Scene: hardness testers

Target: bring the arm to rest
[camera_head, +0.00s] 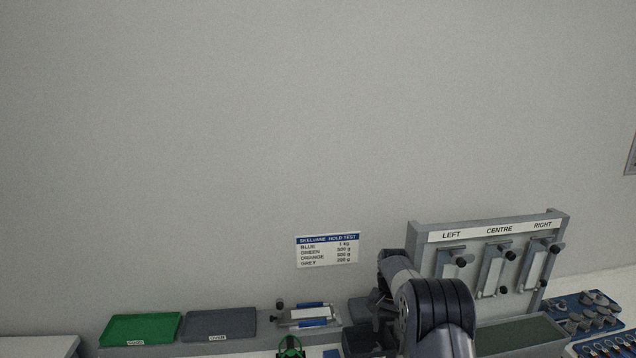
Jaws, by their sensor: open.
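My arm (435,310) rises from the bottom edge, right of centre, and bends over toward the bench at the back. Its dark end, my gripper (368,312), hangs low just left of the bent links, above or beside a dark box. My gripper is open, and I see nothing held in it. Its fingertips are small and partly lost against the dark shapes around them. The arm covers part of the bench and the lower left of the grey rack.
A grey rack (418,240) marked LEFT, CENTRE and RIGHT holds testers. A green tray (141,329) and a dark grey tray (218,324) lie at left. A tester (308,314) lies near a green object (290,346). Blue trays (575,303) with metal parts sit at right.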

